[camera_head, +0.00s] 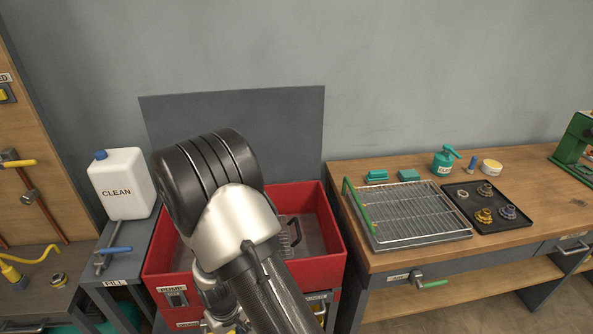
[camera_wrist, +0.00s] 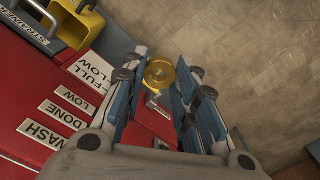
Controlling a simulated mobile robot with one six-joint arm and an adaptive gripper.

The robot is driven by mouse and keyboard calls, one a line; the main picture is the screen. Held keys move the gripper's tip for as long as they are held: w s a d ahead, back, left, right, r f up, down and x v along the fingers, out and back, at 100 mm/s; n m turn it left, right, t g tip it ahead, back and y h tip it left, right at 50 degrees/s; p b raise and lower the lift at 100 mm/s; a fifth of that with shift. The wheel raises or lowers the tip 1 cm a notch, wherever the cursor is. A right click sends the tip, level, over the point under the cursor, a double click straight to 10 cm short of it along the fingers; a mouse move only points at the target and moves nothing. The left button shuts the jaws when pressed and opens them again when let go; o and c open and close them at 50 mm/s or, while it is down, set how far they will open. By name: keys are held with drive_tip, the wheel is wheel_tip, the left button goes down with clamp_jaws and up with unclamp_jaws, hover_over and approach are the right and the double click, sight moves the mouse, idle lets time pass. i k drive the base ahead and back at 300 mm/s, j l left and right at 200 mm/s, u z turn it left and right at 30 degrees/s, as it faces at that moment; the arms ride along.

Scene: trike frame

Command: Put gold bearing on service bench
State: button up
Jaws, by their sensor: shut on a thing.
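In the wrist view my gripper (camera_wrist: 160,85) is shut on a round gold piece (camera_wrist: 159,72) with a ring-like face, in front of the red washer's panel. I cannot tell whether it is a loose bearing or a knob on the washer. In the head view my arm hides most of the gripper. A gold bearing-like part (camera_head: 484,216) lies in the black tray (camera_head: 518,222) on the wooden-topped bench (camera_head: 386,262) at the right. No label names which surface is the service bench.
The open red washer (camera_head: 334,238) stands behind my arm. A white CLEAN jug (camera_head: 122,183) and a grey stand are at left.

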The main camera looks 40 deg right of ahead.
sight(549, 198)
drive_tip(key=k+l, duration=0.2)
drive_tip(key=l, duration=0.3)
drive_tip(key=k+l, duration=0.2)
drive_tip(key=l, duration=0.3)
drive_tip(key=k+l, duration=0.2)
drive_tip(key=l, duration=0.3)
drive_tip(key=k+l, duration=0.2)
drive_tip(key=l, duration=0.25)
drive_tip(key=k+l, duration=0.2)
drive_tip(key=l, duration=0.3)
drive_tip(key=k+l, duration=0.2)
drive_tip(key=l, duration=0.3)
drive_tip(key=k+l, duration=0.2)
drive_tip(key=l, duration=0.3)
drive_tip(key=k+l, duration=0.2)
drive_tip(key=l, duration=0.3)
